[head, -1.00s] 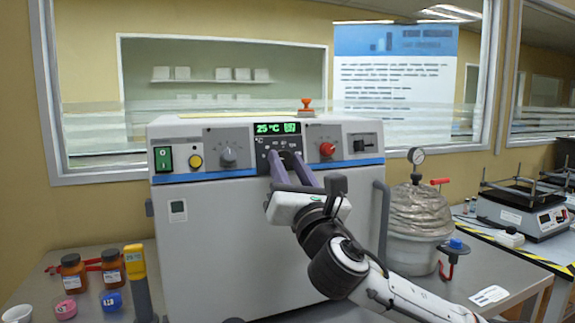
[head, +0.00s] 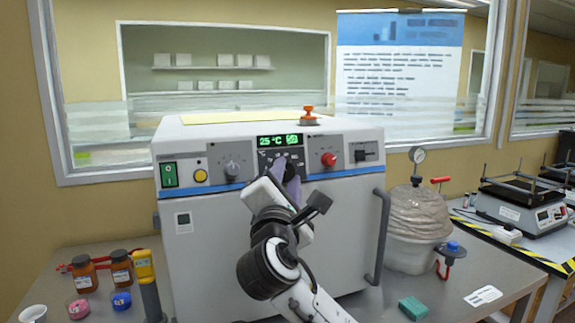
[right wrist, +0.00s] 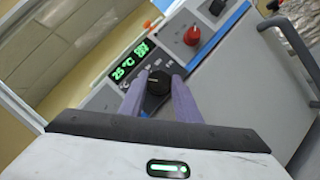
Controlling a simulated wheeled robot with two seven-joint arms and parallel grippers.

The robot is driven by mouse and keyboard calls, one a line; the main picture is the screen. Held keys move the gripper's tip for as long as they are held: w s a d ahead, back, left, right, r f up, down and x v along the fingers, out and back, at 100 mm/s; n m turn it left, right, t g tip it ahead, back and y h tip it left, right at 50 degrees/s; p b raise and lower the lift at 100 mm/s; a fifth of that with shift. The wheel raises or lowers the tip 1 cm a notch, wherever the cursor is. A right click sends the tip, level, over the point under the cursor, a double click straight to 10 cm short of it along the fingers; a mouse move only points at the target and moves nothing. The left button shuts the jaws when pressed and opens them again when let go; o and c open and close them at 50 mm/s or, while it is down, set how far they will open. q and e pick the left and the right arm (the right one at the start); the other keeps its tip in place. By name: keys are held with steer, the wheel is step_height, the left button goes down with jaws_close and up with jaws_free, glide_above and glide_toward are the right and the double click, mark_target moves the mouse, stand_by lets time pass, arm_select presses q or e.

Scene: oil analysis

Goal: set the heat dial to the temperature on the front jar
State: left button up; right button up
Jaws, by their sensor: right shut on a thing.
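The heat dial (right wrist: 158,80) is a black knob under the green display (head: 278,141) of the oven, which reads 25 °C. My right gripper (right wrist: 156,86) is shut on the dial, one purple finger on each side. In the head view my right gripper (head: 284,180) covers most of the dial. Two brown jars stand at the left of the bench: a left, slightly nearer one (head: 83,277) and a right one (head: 121,270). Their labels are too small to read. My left gripper is not in view.
Beside the display are a grey knob (head: 232,170) at left and a red knob (head: 328,159) at right. A grey door handle (head: 380,235) juts out at right. A green block (head: 413,308) lies on the bench.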

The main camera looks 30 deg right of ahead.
steer(key=m+g+p, duration=0.1)
steer(key=m+p, duration=0.1)
steer(key=shift+a+r+m+g, duration=0.1)
steer(key=shift+r+m+g, duration=0.1)
steer(key=shift+m+g, duration=0.2)
arm_select(q)
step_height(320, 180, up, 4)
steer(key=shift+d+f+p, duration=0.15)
steer(key=shift+p, duration=0.25)
arm_select(e)
steer(key=shift+m, duration=0.4)
steer(key=shift+f+g, duration=0.1)
steer(key=shift+g, duration=0.2)
steer(key=o, duration=1)
steer(key=shift+o, duration=0.2)
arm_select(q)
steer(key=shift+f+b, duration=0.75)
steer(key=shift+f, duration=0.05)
arm_select(e)
steer(key=v, duration=1)
steer(key=shift+a+f, duration=0.1)
